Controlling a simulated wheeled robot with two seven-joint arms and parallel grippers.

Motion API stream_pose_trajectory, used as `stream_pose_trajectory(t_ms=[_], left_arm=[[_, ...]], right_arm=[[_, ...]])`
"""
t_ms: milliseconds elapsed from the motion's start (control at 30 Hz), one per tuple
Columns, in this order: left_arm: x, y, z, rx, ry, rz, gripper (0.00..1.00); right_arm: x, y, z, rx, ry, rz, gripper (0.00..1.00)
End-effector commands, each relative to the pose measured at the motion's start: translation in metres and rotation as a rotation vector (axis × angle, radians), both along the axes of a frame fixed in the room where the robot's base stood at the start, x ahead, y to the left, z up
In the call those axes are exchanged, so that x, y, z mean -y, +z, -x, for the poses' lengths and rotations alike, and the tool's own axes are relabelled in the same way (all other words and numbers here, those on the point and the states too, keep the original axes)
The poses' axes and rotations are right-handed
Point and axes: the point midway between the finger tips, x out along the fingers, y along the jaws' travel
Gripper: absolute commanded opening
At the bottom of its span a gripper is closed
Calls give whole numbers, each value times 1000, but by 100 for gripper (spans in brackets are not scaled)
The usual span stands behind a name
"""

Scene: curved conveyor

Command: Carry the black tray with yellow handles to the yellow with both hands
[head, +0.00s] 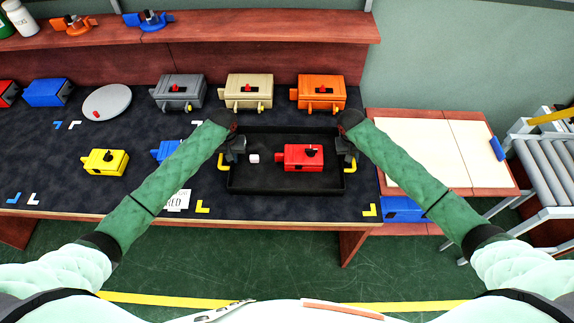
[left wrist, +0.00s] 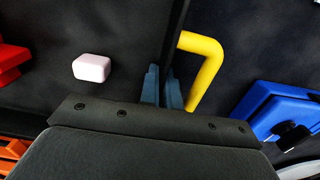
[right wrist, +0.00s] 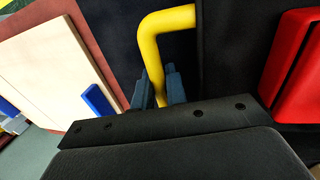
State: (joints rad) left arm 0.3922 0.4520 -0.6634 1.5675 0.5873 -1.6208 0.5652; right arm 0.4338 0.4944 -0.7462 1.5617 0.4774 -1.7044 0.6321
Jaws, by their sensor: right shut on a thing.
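The black tray (head: 285,188) with yellow handles sits on the dark tabletop and holds a red box (head: 303,158) and a small white block (head: 254,158). My right gripper (right wrist: 160,88) is shut on the right yellow handle (right wrist: 150,35), which passes between its fingers. My left gripper (left wrist: 163,88) is at the tray's left wall, beside the left yellow handle (left wrist: 208,60). Its fingers are close together and the handle lies to their right; whether they grip the wall is unclear. Yellow corner marks lie at the table's front, left (head: 203,207) and right (head: 370,210).
A yellow box (head: 104,162) and a blue box (head: 167,152) stand left of the tray. Grey (head: 178,92), tan (head: 248,92) and orange (head: 318,92) boxes stand behind it. A side table (head: 435,150) and roller conveyor (head: 545,175) are at right.

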Motion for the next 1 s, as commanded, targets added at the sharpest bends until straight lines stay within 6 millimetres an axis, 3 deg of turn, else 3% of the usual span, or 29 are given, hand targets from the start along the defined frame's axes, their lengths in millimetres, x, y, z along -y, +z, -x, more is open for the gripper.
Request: stream_pose_trajectory(t_ms=[100,133,233,667,1000], left_arm=[[1,-7,0,1,0,1,0],[1,-5,0,0,0,1,8],[0,-5,0,0,0,1,26],[0,5,0,0,0,0,26],[0,66,-1,2,-1,1,26]], right_arm=[[-1,-7,0,1,0,-1,0],[0,-5,0,0,0,-1,18],[0,-5,0,0,0,-1,36],[0,-5,0,0,0,0,36],[0,-5,0,0,0,0,36]])
